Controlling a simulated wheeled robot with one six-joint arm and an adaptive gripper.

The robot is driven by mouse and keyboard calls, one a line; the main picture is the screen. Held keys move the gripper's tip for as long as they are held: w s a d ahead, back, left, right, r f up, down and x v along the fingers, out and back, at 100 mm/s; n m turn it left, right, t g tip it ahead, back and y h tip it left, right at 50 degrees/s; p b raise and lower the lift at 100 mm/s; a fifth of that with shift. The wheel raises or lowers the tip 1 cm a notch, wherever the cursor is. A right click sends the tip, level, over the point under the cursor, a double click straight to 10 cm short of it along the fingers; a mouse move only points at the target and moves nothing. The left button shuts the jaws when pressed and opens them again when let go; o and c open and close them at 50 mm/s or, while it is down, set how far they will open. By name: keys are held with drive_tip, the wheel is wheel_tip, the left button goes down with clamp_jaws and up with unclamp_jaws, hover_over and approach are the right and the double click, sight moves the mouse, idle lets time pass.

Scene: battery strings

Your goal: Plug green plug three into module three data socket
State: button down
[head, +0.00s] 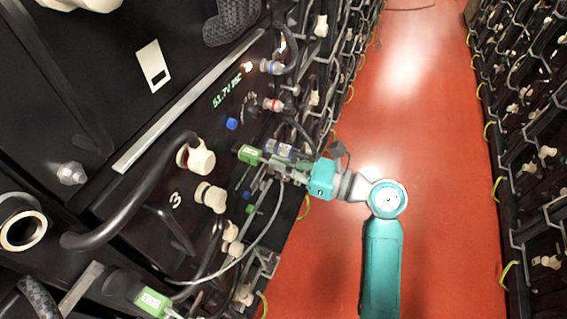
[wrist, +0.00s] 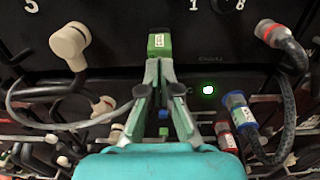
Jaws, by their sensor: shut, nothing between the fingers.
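A green plug with a white label (head: 250,154) is at the front panel of the module marked 3. It also shows upright in the wrist view (wrist: 159,44), just beyond my fingertips. My gripper (head: 268,163) reaches the panel from the right. In the wrist view, my gripper (wrist: 160,68) is shut with its fingertips close behind the plug; I cannot tell whether they touch it. The socket face is hidden, so I cannot tell how far in the plug sits. Another green plug (head: 152,302) shows at the lower left of the head view.
A thin grey cable (head: 262,236) loops below my gripper. White elbow connectors (head: 200,158) and a blue-collared cable connector (wrist: 239,111) flank the work area. A green light (wrist: 208,90) is lit on the panel. The red aisle floor (head: 440,150) is clear, with another rack at right.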

drive_tip(key=shift+x, duration=1.4)
idle(0.4)
drive_tip(key=shift+v, duration=2.5)
